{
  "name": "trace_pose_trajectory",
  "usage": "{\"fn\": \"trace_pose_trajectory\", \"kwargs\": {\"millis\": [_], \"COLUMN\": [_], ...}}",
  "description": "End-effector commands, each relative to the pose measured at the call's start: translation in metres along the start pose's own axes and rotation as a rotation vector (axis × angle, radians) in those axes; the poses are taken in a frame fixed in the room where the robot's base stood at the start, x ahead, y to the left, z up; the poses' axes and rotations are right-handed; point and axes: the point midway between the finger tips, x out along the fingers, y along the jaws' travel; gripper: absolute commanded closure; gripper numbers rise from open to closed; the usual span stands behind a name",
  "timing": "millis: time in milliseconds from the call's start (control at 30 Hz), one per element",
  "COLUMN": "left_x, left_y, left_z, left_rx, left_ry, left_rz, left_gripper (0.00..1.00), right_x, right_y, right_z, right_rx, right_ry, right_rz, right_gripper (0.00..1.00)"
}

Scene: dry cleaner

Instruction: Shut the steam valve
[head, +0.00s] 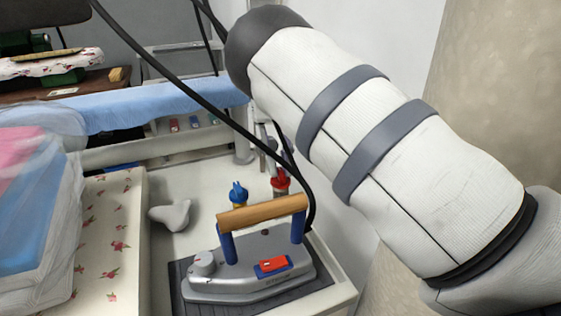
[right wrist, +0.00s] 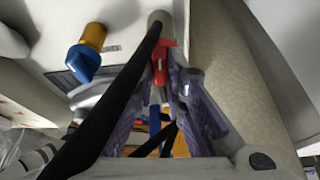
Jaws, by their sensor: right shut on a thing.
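A red valve handle (head: 281,183) stands at the back of the white counter, behind the iron. In the right wrist view the red handle (right wrist: 162,60) lies between the fingertips of my right gripper (right wrist: 172,78), beside a grey-brown pipe (right wrist: 160,22). The gripper is shut on the handle. In the head view the gripper is mostly hidden behind the black cable and is hard to make out. A second valve with a blue handle (head: 238,193) stands to the left of the red one. It shows with its yellow body in the right wrist view (right wrist: 88,50). My left gripper is out of view.
A steam iron (head: 250,284) with a wooden grip and red switch stands in front of the valves on a dark mat. A black cable (head: 190,90) crosses before them. A grey-white object (head: 172,215) lies left. Wrapped clothes (head: 35,205) lie far left.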

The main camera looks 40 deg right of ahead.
Motion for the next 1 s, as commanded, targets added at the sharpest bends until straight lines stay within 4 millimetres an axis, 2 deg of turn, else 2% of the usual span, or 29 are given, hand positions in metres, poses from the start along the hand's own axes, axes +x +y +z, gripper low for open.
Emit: {"fn": "trace_pose_trajectory", "kwargs": {"millis": [33,400,900,933,1000], "left_x": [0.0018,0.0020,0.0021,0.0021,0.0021], "left_y": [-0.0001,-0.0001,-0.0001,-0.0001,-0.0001], "left_z": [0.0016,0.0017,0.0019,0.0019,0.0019], "left_rx": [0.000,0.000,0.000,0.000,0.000], "left_ry": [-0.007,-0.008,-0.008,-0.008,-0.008], "left_rz": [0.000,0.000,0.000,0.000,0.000], "left_gripper": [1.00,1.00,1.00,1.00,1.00], "right_x": [0.0086,0.0094,0.0099,0.0100,0.0099], "right_y": [0.0017,0.0025,0.0027,0.0027,0.0026], "right_z": [0.0004,0.0002,0.0002,0.0002,0.0002], "right_rx": [-0.022,-0.129,-0.142,-0.142,-0.142], "right_ry": [0.022,0.023,0.025,0.025,0.025], "right_rz": [-0.009,-0.051,-0.055,-0.055,-0.055], "right_gripper": [1.00,1.00,1.00,0.82,0.68]}}
